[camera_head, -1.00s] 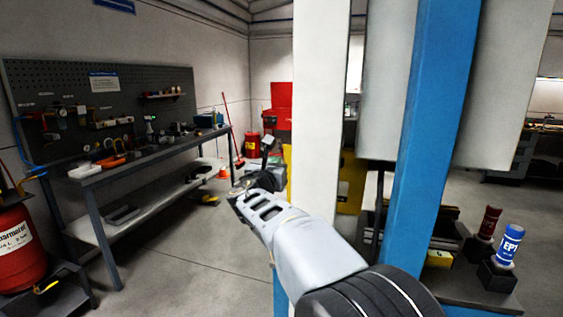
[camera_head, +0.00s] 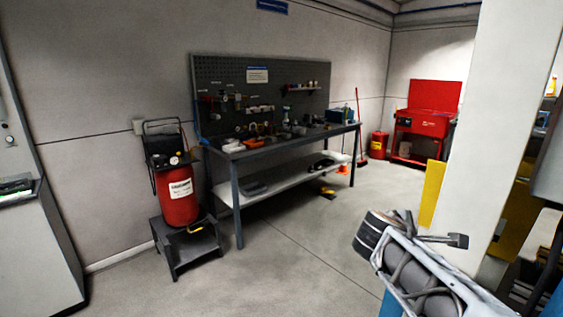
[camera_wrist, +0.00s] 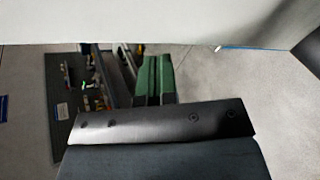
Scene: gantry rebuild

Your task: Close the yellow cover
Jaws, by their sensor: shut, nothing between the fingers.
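A narrow yellow panel (camera_head: 432,193) stands at the left edge of the pale column in the head view. A larger yellow surface (camera_head: 516,213) shows to the right of that column, partly hidden by it. I cannot tell which of these is the yellow cover or how far it is open. My gripper (camera_wrist: 154,62) shows in the wrist view as two green-dark fingers, shut and empty. No yellow shows there, and the fingers touch nothing visible. My arm is at the lower right of the head view, in front of the column.
The pale column (camera_head: 488,150) stands close to my arm. A workbench (camera_head: 290,145) with tools stands along the back wall, with a red compressor (camera_head: 177,190) left of it. A red parts washer (camera_head: 430,118) is at the back right. The middle floor is clear.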

